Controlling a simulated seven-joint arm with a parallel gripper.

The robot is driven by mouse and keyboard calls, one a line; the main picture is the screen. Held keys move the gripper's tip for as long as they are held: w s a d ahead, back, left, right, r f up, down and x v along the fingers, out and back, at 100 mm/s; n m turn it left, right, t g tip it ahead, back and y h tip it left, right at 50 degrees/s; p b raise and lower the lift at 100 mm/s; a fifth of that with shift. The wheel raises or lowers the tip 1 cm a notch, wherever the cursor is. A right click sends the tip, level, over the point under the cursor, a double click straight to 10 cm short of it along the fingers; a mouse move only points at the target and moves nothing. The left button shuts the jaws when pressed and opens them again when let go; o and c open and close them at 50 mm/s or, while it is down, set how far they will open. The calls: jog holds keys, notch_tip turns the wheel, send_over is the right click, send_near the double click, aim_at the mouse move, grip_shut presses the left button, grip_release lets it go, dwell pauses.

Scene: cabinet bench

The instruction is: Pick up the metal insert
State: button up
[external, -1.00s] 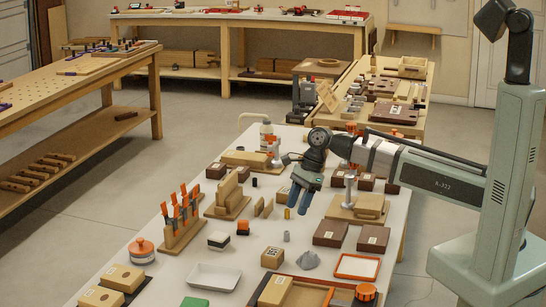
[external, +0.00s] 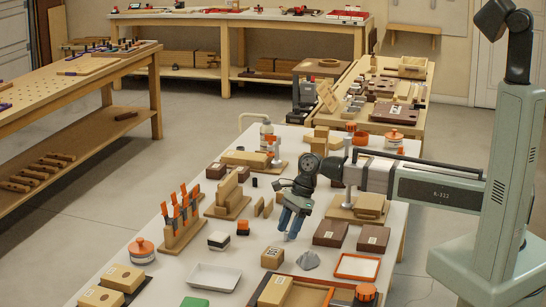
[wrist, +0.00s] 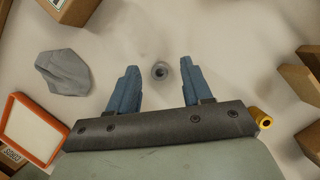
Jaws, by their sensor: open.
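The metal insert (wrist: 160,71) is a small grey ring-ended cylinder standing on the pale bench top. In the wrist view it sits between my two blue fingertips, with a gap on each side. My gripper (wrist: 158,84) is open and empty around that line of sight. In the external view my gripper (external: 289,229) points down over the middle of the bench, with its fingertips low near the insert's spot. The insert is hidden behind the fingers there. I cannot tell exactly how high the tips are above it.
A crumpled grey lump (external: 308,260) and an orange-rimmed tray (external: 343,274) lie nearby on the bench. A labelled wooden block (external: 272,257) stands close in front-left. Dark brown boxes (external: 330,233) stand to the right. Bare bench surrounds the insert.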

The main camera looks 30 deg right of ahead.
jog(key=shift+a+f, duration=0.1)
jog(key=shift+f, duration=0.2)
jog(key=shift+c, duration=0.4)
grip_shut()
